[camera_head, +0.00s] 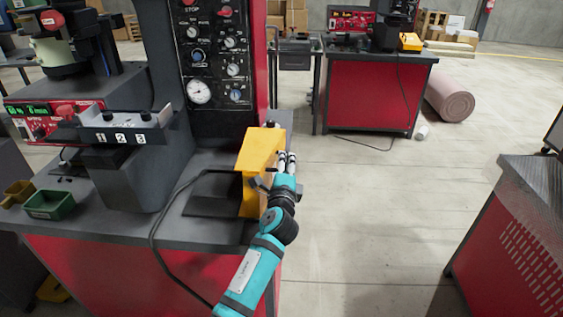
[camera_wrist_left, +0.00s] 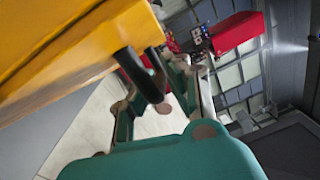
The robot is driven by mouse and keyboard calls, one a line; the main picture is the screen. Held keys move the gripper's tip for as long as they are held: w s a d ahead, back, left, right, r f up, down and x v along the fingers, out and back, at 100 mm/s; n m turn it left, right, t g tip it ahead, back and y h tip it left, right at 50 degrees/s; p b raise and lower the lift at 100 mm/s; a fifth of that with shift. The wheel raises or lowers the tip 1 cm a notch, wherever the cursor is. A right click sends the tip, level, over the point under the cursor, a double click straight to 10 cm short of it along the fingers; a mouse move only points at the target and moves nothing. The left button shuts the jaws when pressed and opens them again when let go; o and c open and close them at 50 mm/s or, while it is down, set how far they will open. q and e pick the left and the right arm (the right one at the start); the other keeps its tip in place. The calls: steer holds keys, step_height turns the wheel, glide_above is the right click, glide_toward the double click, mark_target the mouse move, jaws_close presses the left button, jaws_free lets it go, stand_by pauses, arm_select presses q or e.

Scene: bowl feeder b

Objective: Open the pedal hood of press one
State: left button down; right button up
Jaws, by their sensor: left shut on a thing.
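The yellow pedal hood (camera_head: 262,152) stands at the right front of the press bench, tilted up beside a flat black plate (camera_head: 212,200). In the left wrist view the hood (camera_wrist_left: 50,50) fills the upper left, with a black handle (camera_wrist_left: 140,75) sticking out from it. My left gripper (camera_head: 286,160) is at the hood's right side. Its fingers show in the wrist view around the handle and it is shut on it, though the exact contact is partly hidden. My right gripper is not in view.
A black cable (camera_head: 152,240) runs over the bench's front edge. A green bin (camera_head: 50,205) sits at the left. The press control panel (camera_head: 212,60) rises behind. Clear floor (camera_head: 380,200) lies to the right, before another red bench (camera_head: 510,250).

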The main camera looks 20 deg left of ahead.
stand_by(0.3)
arm_select(q)
steer(key=c, duration=1.4)
jaws_free()
steer(key=shift+s+d+f, duration=0.15)
steer(key=shift+s, duration=0.3)
steer(key=v, duration=1.1)
